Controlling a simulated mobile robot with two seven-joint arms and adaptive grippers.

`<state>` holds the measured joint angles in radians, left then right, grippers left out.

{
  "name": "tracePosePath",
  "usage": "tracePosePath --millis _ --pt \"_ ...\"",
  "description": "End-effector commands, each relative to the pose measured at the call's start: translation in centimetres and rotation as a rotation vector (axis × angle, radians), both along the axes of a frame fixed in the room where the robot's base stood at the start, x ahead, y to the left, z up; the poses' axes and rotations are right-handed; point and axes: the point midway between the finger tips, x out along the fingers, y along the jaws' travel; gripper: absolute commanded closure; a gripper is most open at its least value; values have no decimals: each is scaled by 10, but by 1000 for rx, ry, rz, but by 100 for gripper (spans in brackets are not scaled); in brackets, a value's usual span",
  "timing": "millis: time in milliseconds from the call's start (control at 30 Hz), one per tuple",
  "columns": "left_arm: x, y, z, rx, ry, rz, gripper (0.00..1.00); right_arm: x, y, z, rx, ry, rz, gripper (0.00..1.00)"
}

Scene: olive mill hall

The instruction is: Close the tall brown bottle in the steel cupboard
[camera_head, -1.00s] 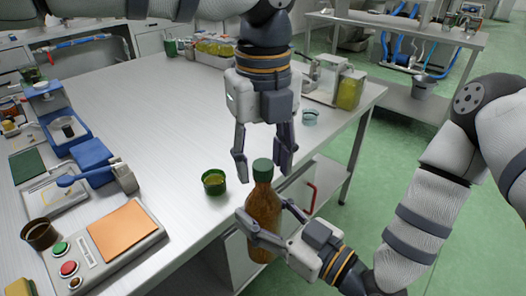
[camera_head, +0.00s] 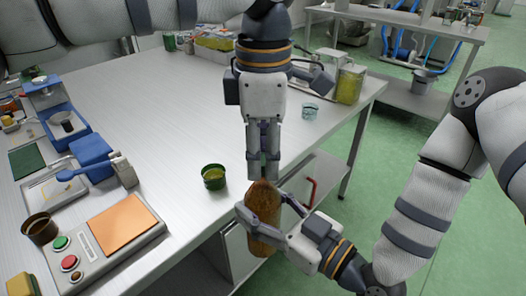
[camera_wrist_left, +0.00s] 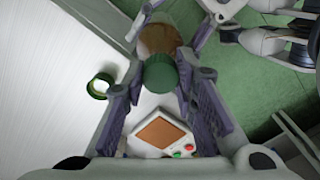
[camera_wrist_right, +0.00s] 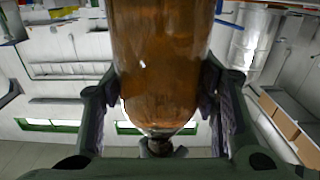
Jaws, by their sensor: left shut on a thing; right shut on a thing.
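The tall brown bottle (camera_head: 262,218) stands roughly upright in the air in front of the table edge. My right gripper (camera_head: 262,207) is shut around its body; the right wrist view shows the brown glass (camera_wrist_right: 160,65) between both fingers. My left gripper (camera_head: 263,172) points down from above and is shut on the green cap (camera_wrist_left: 160,75) at the bottle's top. The left fingers hide the cap and neck in the head view, so I cannot tell how tightly it sits. The steel cupboard (camera_head: 238,258) with a red handle (camera_head: 310,190) is below the table, partly hidden.
A control box (camera_head: 110,240) with buttons and an orange pad is at the near left, beside blue devices. The table middle is clear.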

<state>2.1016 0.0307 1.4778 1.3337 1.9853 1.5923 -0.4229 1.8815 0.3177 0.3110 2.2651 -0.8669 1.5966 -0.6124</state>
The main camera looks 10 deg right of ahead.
Motion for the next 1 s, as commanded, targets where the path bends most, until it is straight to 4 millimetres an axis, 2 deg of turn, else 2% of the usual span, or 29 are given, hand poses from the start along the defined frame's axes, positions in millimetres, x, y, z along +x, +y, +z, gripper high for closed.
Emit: tracePosePath --millis 100,233,267,333,367,633,733,867,1000 --pt "0 0 1 0 -3 -204 100 0 0 2 3 -5 0 100" --pt "1 1 1 1 -3 -195 100 0 0 2 4 -6 0 100" --pt "1 1 1 1 -3 -195 70 0 0 2 4 -6 0 100" --pt "1 1 1 1 -3 -194 54 0 0 2 4 -6 0 100" --pt "1 1 1 1 -3 -194 51 0 0 2 3 -5 0 100" --pt "0 0 1 1 -3 -193 51 0 0 2 3 -5 0 100" --pt "1 0 8 1 -4 -192 51 0 0 2 3 -5 0 100" --pt "0 0 33 0 -6 -193 51 0 0 3 4 -6 0 100" --pt "1 0 67 0 -7 -192 51 0 0 3 4 -6 0 100"
